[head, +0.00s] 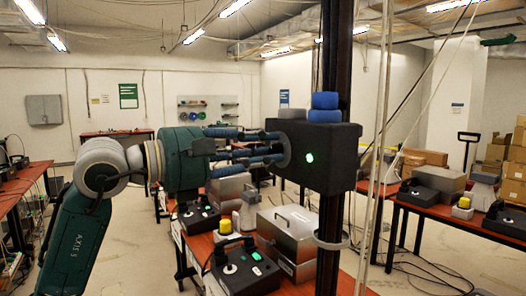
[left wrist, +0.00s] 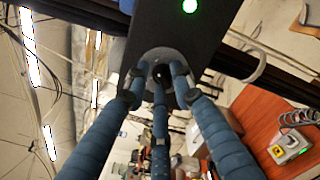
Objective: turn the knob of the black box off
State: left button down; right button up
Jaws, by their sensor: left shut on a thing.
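The black box (head: 335,165) is fixed to a dark upright post in the middle of the head view. A green light (head: 309,157) glows on its front face. The light also shows at the top of the left wrist view (left wrist: 190,6). The grey round knob (left wrist: 158,62) is on the box's left side, partly hidden by fingers. My left gripper (head: 278,147) reaches in from the left, its blue fingers closed around the knob. In the left wrist view its fingertips (left wrist: 160,75) meet at the knob. My right gripper is not in view.
Blue round parts (head: 325,108) sit on top of the box. Pale cables (head: 380,130) hang just right of the post. Another table (head: 450,215) stands at the right.

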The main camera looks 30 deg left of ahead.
pick_arm(q)
jog(key=n, duration=0.3)
jog(key=n+b, duration=0.1)
jog(key=n, duration=0.4)
jog(key=shift+a+r+n, duration=0.2)
jog(key=shift+r+n, duration=0.1)
jog(key=shift+n, duration=0.1)
jog(key=shift+a+r+n+b, duration=0.15)
jog(key=shift+n+b, duration=0.15)
jog(key=shift+n, duration=1.7)
jog(key=shift+a+r+n+b, duration=0.15)
jog(key=shift+n+b, duration=0.1)
jog(key=shift+n, duration=1.75)
jog(key=shift+f, duration=0.1)
jog(key=c, duration=1.8)
grip_release()
jog(key=shift+c, duration=0.2)
jog(key=o, duration=0.3)
jog(key=shift+w+f, duration=0.15)
jog(key=shift+w, duration=0.05)
jog(key=shift+d, duration=0.1)
